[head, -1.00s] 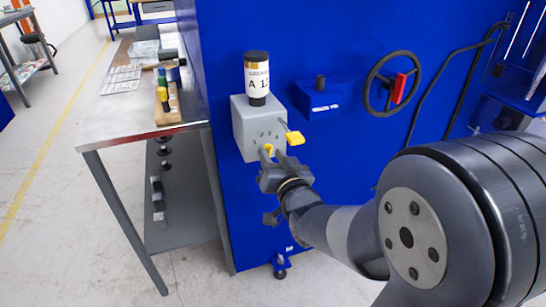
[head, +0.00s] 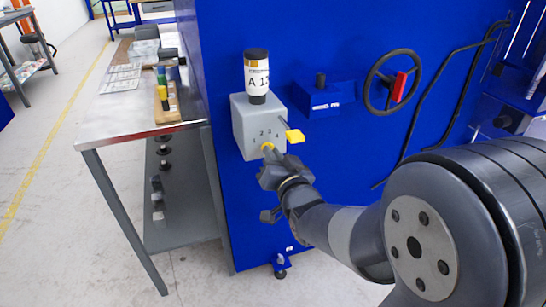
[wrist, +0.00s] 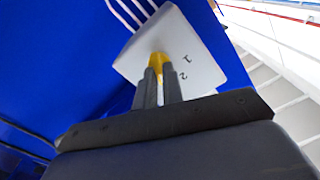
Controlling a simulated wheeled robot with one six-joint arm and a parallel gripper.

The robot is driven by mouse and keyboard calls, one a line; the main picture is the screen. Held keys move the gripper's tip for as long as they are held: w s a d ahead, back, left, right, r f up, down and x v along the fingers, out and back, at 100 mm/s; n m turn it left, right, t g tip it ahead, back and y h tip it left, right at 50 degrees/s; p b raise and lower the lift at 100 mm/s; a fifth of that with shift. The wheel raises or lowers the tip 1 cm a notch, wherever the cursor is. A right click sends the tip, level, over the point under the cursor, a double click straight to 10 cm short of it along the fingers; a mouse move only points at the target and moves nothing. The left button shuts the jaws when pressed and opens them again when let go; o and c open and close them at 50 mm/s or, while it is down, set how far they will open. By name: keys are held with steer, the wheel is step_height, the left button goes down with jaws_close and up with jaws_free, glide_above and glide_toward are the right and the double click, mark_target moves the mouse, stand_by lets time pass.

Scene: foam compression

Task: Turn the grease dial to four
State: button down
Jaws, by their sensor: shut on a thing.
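The grease unit is a grey box (head: 250,112) on the blue machine front, with dark numbers on its face. The yellow grease dial (head: 267,147) sits low on that face, mostly covered by my gripper (head: 268,158). In the wrist view the yellow dial (wrist: 157,60) shows between the two dark fingers of my gripper (wrist: 160,75), which are shut on it. The numbers 1 and 2 show right of the dial there. I cannot tell exactly which number the dial points at.
A labelled dark-capped bottle (head: 257,78) stands on the box. A yellow-ended lever (head: 293,136) sticks out on the right, just above my gripper. A black handwheel (head: 391,82) and a blue block (head: 318,98) are farther right. A metal bench (head: 115,118) stands left.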

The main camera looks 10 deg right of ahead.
steer(key=shift+d+m+b, duration=0.1)
steer(key=shift+m+b, duration=1.2)
steer(key=shift+m, duration=2.1)
steer(key=c, duration=1.5)
jaws_free()
steer(key=shift+s+d+p, duration=0.3)
steer(key=shift+s+p, duration=0.05)
steer(key=shift+s, duration=1.45)
steer(key=shift+s+d+p, duration=0.3)
steer(key=shift+s+d, duration=0.05)
steer(key=shift+s, duration=1.4)
steer(key=shift+s+d+p, duration=0.3)
steer(key=shift+s+p, duration=0.05)
steer(key=shift+s, duration=1.45)
